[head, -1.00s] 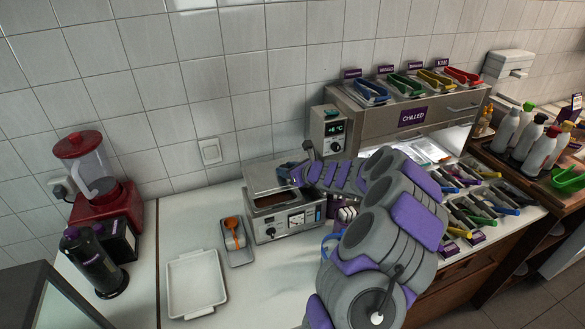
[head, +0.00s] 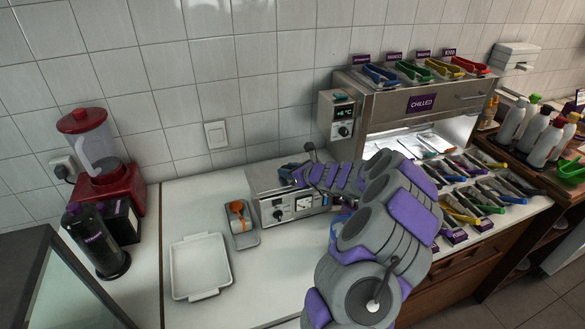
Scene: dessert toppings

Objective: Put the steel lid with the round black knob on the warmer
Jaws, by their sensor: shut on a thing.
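The warmer (head: 292,209) is a steel box with a dial and a gauge on its front, standing on the white counter. The steel lid (head: 264,178) lies over its top, looking about level, and the opening is covered. I cannot tell whether it sits fully flush. My gripper (head: 290,173) is at the lid's middle, shut on the lid. The round black knob is hidden by the gripper, and my arm covers the right part of the lid and warmer.
A small tray with an orange ladle (head: 240,217) stands just left of the warmer. An empty white tray (head: 178,292) lies front left. A red blender (head: 97,165) is far left. The chilled topping unit (head: 365,92) with tongs rises behind and right of my arm.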

